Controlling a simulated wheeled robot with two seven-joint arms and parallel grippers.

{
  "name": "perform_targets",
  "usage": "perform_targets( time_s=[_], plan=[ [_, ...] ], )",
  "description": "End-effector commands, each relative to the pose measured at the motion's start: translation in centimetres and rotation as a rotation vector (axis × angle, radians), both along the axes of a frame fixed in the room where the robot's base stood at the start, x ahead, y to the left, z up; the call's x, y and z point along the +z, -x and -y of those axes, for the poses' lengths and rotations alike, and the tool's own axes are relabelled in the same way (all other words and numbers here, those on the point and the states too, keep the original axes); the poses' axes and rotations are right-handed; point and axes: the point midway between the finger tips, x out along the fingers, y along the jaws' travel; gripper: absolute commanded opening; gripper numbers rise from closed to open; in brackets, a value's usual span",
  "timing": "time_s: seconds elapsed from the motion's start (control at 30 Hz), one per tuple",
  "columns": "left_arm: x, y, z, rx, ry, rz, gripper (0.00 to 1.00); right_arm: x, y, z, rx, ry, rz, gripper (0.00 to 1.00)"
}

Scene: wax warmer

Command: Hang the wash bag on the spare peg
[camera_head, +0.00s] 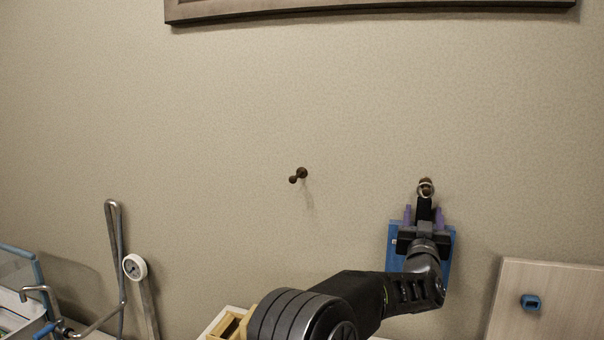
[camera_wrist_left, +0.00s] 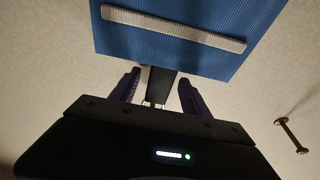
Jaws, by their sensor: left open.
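The blue wash bag (camera_head: 450,248) hangs against the wall at the right, below a peg (camera_head: 426,183) with a pale ring around it. A dark strap (camera_head: 424,209) runs between the ring and the bag. The spare peg (camera_head: 300,174) is bare, on the wall left of the bag; a bare peg (camera_wrist_left: 291,136) also shows in the left wrist view. My left gripper (camera_head: 424,213) is open, its purple fingers on either side of the strap. In the left wrist view the strap (camera_wrist_left: 160,85) passes between the fingers, and the bag (camera_wrist_left: 185,55) shows its pale strip.
A dark frame (camera_head: 370,10) hangs at the top of the wall. A pale board (camera_head: 560,300) with a blue item (camera_head: 530,302) stands at lower right. The wall between the pegs is clear.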

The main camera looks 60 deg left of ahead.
Motion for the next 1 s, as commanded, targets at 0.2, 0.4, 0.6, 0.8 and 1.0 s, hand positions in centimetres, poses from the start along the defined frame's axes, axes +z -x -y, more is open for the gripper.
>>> perform_targets(
  time_s=[0.2, 0.4, 0.6, 0.8, 1.0],
  plan=[
    [0.05, 0.0, 0.0, 0.0, 0.0, 0.0, 0.55, 0.03, -0.01, 0.0, 0.0, 0.0, 0.0, 0.36],
    [0.04, 0.0, 0.0, 0.0, 0.0, 0.0, 0.55, 0.02, -0.01, 0.0, 0.0, 0.0, 0.0, 0.36],
    [-0.04, 0.01, -0.01, 0.0, 0.0, 0.001, 0.55, -0.34, -0.01, 0.0, 0.0, 0.0, 0.0, 0.36],
    [0.06, 0.0, 0.0, 0.0, 0.001, 0.001, 0.55, -0.37, -0.01, 0.0, 0.0, 0.0, 0.0, 0.36],
    [0.05, 0.0, 0.0, 0.0, 0.001, 0.001, 0.46, -0.37, -0.01, 0.0, 0.0, 0.0, 0.0, 0.36]
  ],
)
